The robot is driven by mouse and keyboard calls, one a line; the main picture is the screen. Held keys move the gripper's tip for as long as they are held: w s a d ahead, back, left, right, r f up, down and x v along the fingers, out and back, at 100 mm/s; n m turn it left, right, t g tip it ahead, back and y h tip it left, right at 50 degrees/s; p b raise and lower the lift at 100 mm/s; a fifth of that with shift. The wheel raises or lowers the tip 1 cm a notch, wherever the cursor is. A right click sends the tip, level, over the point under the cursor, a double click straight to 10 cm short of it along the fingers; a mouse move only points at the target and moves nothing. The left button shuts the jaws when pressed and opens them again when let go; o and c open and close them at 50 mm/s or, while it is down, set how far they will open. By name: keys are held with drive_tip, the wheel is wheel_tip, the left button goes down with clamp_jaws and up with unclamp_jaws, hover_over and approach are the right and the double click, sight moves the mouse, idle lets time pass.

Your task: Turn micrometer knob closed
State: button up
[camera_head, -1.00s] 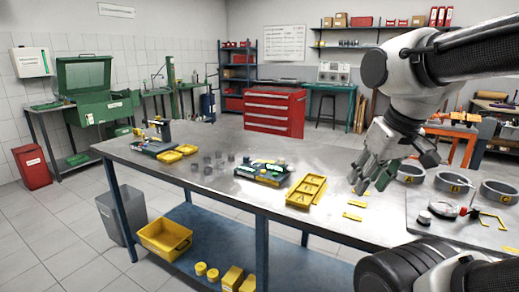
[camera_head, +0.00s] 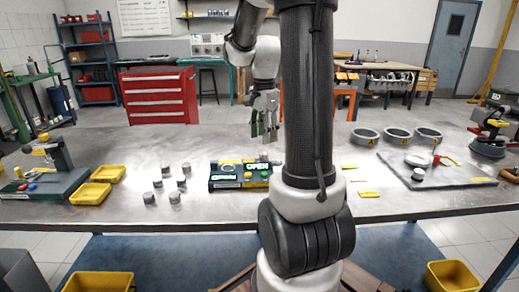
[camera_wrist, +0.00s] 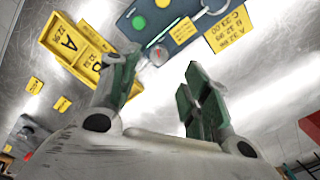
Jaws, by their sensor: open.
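The micrometer stand (camera_head: 240,174) is a dark block with green and yellow buttons, in the middle of the steel bench near its front edge. In the wrist view the stand (camera_wrist: 143,8) shows at the top, with a silver curved frame and a small silver round knob (camera_wrist: 157,55) bearing a red mark. My gripper (camera_head: 264,130) is open and empty, above and behind the stand in the head view. In the wrist view its green-padded fingers (camera_wrist: 160,78) point toward the knob, which appears between and beyond the tips. I see no contact with it.
Grey rings (camera_head: 365,136) and a dark mat (camera_head: 455,182) are at right. My arm hides the bench's middle right.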

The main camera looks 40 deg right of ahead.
sight(264, 153)
wheel_tip(264, 153, down, 6)
drive_tip(key=shift+f, duration=0.2)
clamp_jaws()
